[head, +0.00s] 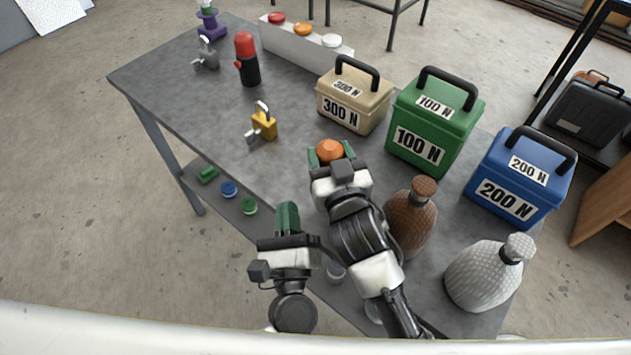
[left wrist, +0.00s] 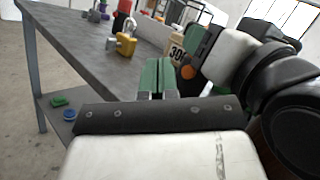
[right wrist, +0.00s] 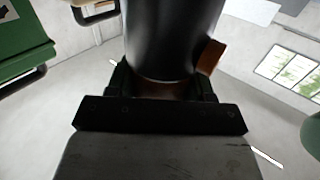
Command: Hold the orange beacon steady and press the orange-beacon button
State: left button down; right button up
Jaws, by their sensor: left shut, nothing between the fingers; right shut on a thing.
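The orange beacon (head: 329,149) shows its orange top just past my right gripper (head: 341,160) in the head view. In the right wrist view its black round body (right wrist: 170,40) with an orange tab fills the space between the fingers of my right gripper (right wrist: 160,82), which is shut on it. Its orange top also shows in the left wrist view (left wrist: 188,72). My left gripper (head: 287,216) is shut and empty, low and to the left of the right arm. The orange button (head: 303,29) is on a pale button box (head: 290,42) at the table's far edge.
A red button (head: 277,17) and a white button (head: 332,40) flank it. On the table (head: 180,85) stand a red beacon (head: 248,62), a yellow padlock (head: 263,125), and tan (head: 352,98), green (head: 432,122) and blue (head: 518,178) weights. Brown (head: 411,215) and grey (head: 486,275) bottles stand near the right arm.

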pick_arm(q)
jog(key=shift+w+d, duration=0.6)
jog(key=shift+w, duration=0.2)
jog(key=shift+w+d, duration=0.55)
jog(key=shift+w, duration=0.2)
dwell(0.9)
jog(key=shift+w+d, duration=0.25)
jog(key=shift+w, duration=0.1)
jog(key=shift+w+d, duration=0.4)
jog(key=shift+w, duration=0.3)
pick_arm(e)
jog(key=shift+s+a, duration=0.15)
dwell(0.6)
pick_arm(q)
jog(key=shift+a, duration=0.1)
dwell(0.4)
jog(key=shift+s+a, duration=0.1)
jog(key=shift+s, duration=0.05)
jog(key=shift+s+a, duration=0.5)
jog(key=shift+s, duration=0.1)
jog(key=shift+s+r, duration=0.1)
jog(key=shift+s, duration=0.05)
jog(key=shift+s, duration=0.15)
